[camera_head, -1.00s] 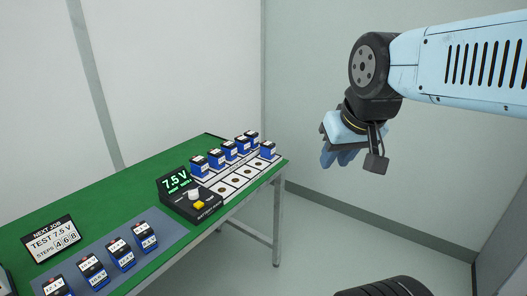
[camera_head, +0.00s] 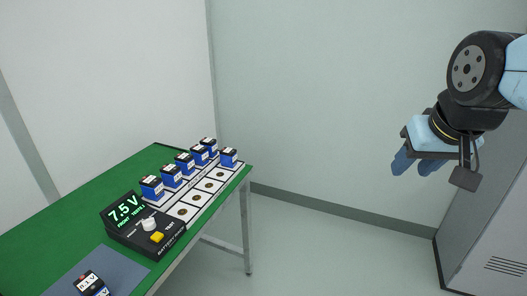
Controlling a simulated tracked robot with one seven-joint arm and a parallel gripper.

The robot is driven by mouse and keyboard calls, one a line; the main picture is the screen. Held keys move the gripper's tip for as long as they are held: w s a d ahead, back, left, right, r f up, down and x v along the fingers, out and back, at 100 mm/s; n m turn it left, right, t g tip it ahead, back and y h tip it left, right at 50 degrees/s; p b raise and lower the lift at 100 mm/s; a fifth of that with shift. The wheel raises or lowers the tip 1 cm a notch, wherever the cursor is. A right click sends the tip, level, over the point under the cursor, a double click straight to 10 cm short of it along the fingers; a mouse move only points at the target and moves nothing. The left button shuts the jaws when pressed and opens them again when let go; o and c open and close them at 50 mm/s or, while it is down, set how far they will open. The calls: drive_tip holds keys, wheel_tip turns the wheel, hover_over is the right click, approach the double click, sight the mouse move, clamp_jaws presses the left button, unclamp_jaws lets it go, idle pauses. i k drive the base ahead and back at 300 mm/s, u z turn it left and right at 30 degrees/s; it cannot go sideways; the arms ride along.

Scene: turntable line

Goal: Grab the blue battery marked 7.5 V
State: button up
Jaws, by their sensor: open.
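Several blue batteries with white and dark tops stand in a slotted white rack (camera_head: 182,211) on the green table. Most form a back row, such as one battery (camera_head: 152,187) at its near end. One battery (camera_head: 229,157) stands alone in the front row at the far end. Another battery (camera_head: 92,284) is on the grey mat, cut off by the bottom edge. Their labels are too small to read, so I cannot tell which is marked 7.5 V. My gripper (camera_head: 417,168) is open and empty, in the air well right of the table.
A black tester (camera_head: 147,239) with a green 7.5 V display, a white knob and a yellow button stands at the rack's near end. The green table (camera_head: 52,222) is bare at left. A grey cabinet (camera_head: 490,235) stands at right. Free floor lies between table and cabinet.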

sight(228, 157)
drive_tip(key=u, duration=0.65)
drive_tip(key=i, duration=0.1)
drive_tip(key=z, duration=2.3)
drive_tip(key=i, duration=1.5)
drive_tip(key=u, duration=3.3)
drive_tip(key=i, duration=0.55)
drive_tip(key=u, duration=0.2)
